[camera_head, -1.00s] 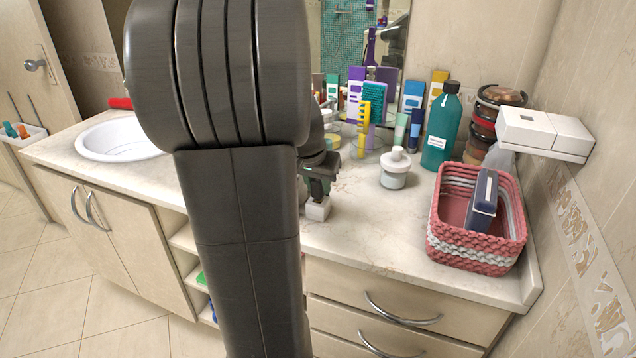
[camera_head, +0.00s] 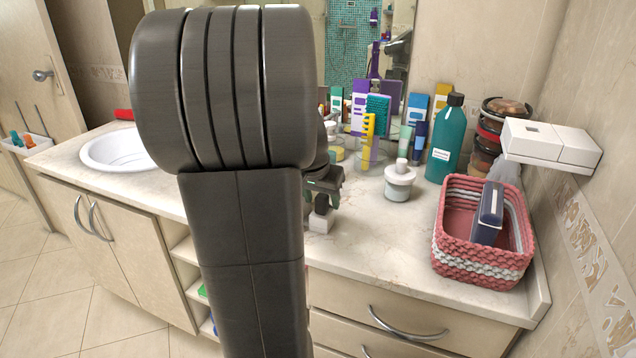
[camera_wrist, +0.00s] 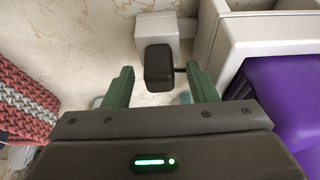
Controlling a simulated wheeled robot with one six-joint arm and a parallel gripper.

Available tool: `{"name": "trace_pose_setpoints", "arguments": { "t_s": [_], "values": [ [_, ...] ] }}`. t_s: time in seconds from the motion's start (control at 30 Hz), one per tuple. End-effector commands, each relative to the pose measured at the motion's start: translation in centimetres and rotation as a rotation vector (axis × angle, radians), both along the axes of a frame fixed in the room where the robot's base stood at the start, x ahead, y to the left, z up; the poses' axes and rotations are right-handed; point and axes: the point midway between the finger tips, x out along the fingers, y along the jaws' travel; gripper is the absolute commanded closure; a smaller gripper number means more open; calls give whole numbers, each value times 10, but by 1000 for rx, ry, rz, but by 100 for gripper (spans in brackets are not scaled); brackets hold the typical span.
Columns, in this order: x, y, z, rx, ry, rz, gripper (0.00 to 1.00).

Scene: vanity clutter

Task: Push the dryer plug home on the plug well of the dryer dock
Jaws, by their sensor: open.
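The dryer plug (camera_wrist: 159,68) is a dark, rounded block with a short dark stub at its right in the wrist view. It is at the white dryer dock (camera_wrist: 165,27); how deep it sits in the plug well is hidden. In the head view the dark plug (camera_head: 321,204) shows just above the small white dock (camera_head: 321,224) on the counter. My gripper (camera_wrist: 160,70) is open, its green fingers on either side of the plug with visible gaps. In the head view my gripper (camera_head: 323,186) is partly hidden behind my arm.
A white lidded jar (camera_head: 399,183) stands right of the dock, and a red-and-white woven basket (camera_head: 482,262) farther right. A teal bottle (camera_head: 445,140) and several boxes stand behind. A purple thing (camera_wrist: 285,95) lies close on the right in the wrist view.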

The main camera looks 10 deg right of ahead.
Motion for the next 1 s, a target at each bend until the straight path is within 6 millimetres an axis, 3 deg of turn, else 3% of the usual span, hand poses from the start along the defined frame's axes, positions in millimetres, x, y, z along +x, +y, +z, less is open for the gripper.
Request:
{"name": "trace_pose_setpoints", "arguments": {
  "t_s": [0.53, 0.7, 1.0],
  "values": [
    [-35, 24, 104, -1, -4, 1, 48],
    [-41, 27, 118, 0, -1, 1, 48],
    [-42, 28, 121, 0, 0, 0, 48]
  ]
}}
